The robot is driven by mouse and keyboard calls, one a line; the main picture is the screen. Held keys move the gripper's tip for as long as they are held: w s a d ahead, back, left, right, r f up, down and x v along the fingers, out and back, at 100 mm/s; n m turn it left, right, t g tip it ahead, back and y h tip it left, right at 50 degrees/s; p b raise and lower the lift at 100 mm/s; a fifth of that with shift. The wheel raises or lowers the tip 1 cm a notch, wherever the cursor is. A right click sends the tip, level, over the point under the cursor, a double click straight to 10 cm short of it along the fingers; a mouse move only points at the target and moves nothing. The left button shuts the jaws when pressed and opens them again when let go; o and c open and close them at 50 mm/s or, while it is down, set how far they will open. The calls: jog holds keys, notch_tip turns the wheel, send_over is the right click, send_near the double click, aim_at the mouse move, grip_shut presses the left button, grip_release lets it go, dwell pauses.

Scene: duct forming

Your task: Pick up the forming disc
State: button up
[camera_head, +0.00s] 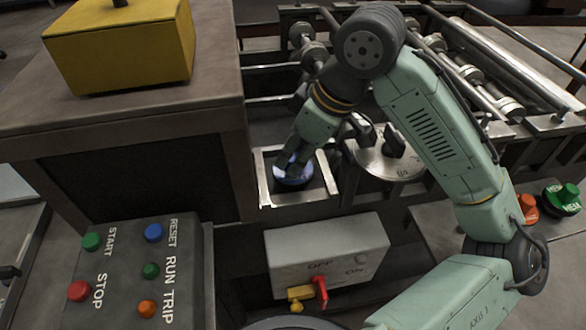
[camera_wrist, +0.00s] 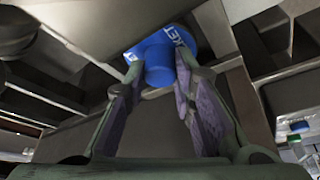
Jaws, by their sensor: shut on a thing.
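A blue disc (camera_head: 293,180) with pale markings sits in or just above a light square frame (camera_head: 266,190). In the wrist view, the blue disc (camera_wrist: 152,44) has a short round knob (camera_wrist: 160,72) and white letters, partly hidden, on its rim. My gripper (camera_head: 290,164) points down at the disc. In the wrist view, my gripper's (camera_wrist: 155,82) two fingers are closed on the knob from both sides. Whether the disc touches the frame's floor cannot be told.
A round metal plate (camera_head: 372,161) with dark upright parts stands right of the frame. Rollers (camera_head: 470,75) lie behind. A yellow box (camera_head: 120,45) stands on the brown cabinet at left. A button panel (camera_head: 130,270) and a grey ON/OFF switch box (camera_head: 325,250) are in front.

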grip_shut()
jog(key=shift+r, duration=0.15)
dwell(0.4)
jog(key=shift+r, duration=0.6)
jog(key=shift+s+r+b, duration=0.2)
jog(key=shift+r+b, duration=0.4)
jog(key=shift+r, duration=0.45)
jog(key=s+d+r+b, duration=0.1)
jog(key=s+d+b, duration=0.2)
jog(key=s, duration=1.2)
jog(key=shift+d+r, duration=0.25)
jog(key=shift+d, duration=0.2)
jog(key=shift+s, duration=0.1)
